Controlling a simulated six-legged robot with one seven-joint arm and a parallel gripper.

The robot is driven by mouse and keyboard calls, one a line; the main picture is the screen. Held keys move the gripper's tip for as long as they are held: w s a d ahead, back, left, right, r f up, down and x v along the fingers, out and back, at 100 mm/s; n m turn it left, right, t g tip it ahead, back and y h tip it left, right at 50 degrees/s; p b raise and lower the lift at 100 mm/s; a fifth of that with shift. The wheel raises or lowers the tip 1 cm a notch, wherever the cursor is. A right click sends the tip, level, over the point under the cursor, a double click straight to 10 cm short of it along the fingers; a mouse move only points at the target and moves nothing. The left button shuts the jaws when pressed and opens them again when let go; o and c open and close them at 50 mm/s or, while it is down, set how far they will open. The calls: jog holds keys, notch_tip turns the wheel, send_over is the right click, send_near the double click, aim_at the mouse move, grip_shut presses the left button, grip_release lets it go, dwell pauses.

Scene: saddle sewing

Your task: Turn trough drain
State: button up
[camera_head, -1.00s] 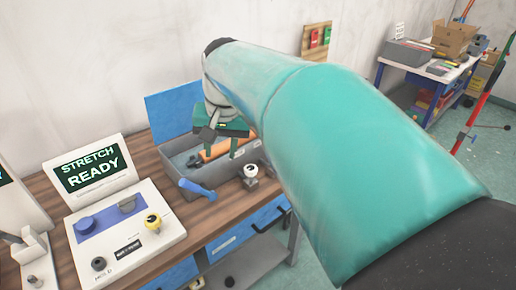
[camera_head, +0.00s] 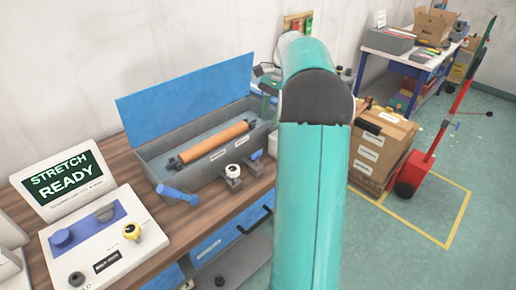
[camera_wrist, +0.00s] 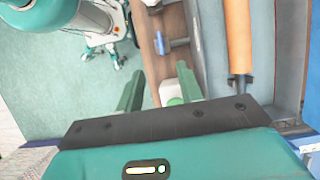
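The trough (camera_head: 165,155) is a grey open box on the wooden bench, with an orange roller (camera_head: 215,141) lying in it. A lever with a blue handle (camera_head: 178,194) sticks out at its front left; I cannot tell whether this is the drain. A white round knob (camera_head: 233,170) on a grey mount is at the trough's front. My gripper (camera_wrist: 159,75) has its two green fingers apart in the wrist view, with the blue handle (camera_wrist: 160,42) beyond the fingertips. A pale block (camera_wrist: 170,92) shows between the fingers. In the head view my arm hides most of the gripper.
The trough's blue lid (camera_head: 190,97) stands open behind it. A control panel (camera_head: 110,240) and a "STRETCH READY" screen (camera_head: 62,179) are at the left. Cardboard boxes (camera_head: 380,150) and a red stand (camera_head: 420,165) are on the right. Open floor lies at far right.

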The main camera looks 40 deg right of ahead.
aim_at(258, 152)
jog(key=x, duration=1.2)
jog(key=shift+f, duration=0.2)
grip_shut()
